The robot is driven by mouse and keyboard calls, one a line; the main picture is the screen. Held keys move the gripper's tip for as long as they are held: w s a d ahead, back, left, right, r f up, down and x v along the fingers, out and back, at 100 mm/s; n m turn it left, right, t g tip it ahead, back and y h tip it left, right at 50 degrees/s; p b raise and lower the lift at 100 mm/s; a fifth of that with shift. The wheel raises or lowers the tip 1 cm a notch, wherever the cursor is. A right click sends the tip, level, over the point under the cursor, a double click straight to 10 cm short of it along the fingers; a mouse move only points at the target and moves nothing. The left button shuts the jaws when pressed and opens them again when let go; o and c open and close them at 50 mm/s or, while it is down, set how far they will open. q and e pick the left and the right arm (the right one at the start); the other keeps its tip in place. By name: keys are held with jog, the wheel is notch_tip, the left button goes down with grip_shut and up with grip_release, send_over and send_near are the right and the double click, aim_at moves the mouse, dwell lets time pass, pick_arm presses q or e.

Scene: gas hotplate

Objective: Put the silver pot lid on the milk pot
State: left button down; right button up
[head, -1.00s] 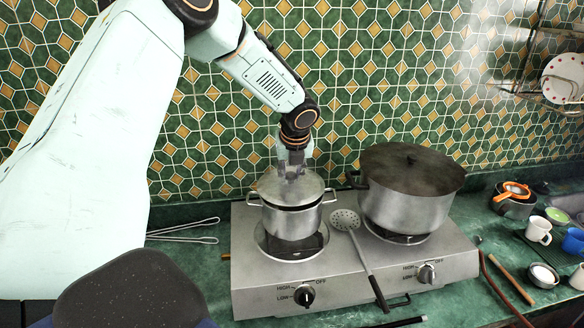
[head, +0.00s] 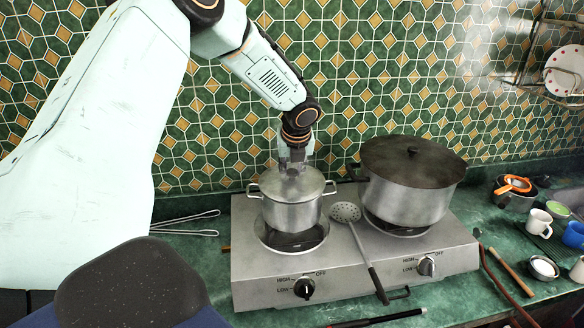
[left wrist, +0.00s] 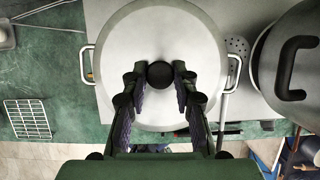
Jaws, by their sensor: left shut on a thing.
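The silver pot lid (head: 312,185) lies level on the milk pot (head: 293,216), its edge meeting the pot's rim in the head view. The milk pot is a small silver pot with two side handles on the left burner. My left gripper (head: 291,170) points down over the lid's centre and is shut on the lid's dark knob. In the left wrist view the two fingers (left wrist: 160,80) are on either side of the round black knob (left wrist: 160,74). The lid (left wrist: 125,40) hides the pot's inside there, with both pot handles showing beyond it. My right gripper is not in view.
A large lidded pot (head: 410,205) stands on the right burner of the grey hotplate (head: 345,280). A skimmer (head: 362,245) lies between the pots. Tongs (head: 185,225) lie at the left. Cups and bowls crowd the right end of the counter.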

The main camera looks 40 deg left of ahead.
pick_arm(q)
jog(key=shift+w+f, duration=0.15)
jog(key=shift+f, duration=0.05)
jog(key=shift+s+f, duration=0.1)
jog(key=shift+s, duration=0.1)
jog(key=c, duration=1.5)
grip_release()
jog(key=o, duration=0.5)
jog(key=shift+w+f, duration=0.1)
jog(key=shift+w, duration=0.05)
